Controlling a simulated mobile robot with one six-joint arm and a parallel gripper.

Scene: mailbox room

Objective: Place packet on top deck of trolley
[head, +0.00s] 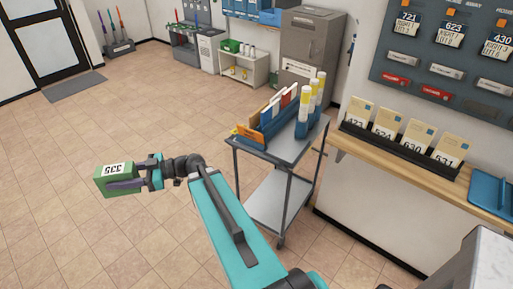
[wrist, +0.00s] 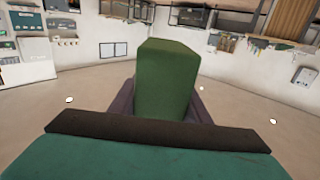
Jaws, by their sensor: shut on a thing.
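My gripper (head: 127,184) is shut on a green packet (head: 108,182) with a white label reading 535, upside down in the head view. The packet is held in the air over open floor, left of the trolley and apart from it. In the wrist view the green packet (wrist: 167,80) stands out between the fingers. The grey trolley (head: 291,153) has a top deck and a lower deck. Its top deck holds a file rack with upright folders (head: 276,110), yellow-capped tubes (head: 312,100) and an orange item (head: 249,134). The front part of the top deck is bare.
A wooden counter (head: 430,180) with a black rack of numbered envelopes (head: 405,146) runs along the right wall. A grey cabinet (head: 309,50) and a low shelf (head: 243,69) stand behind the trolley. Tiled floor at left is clear.

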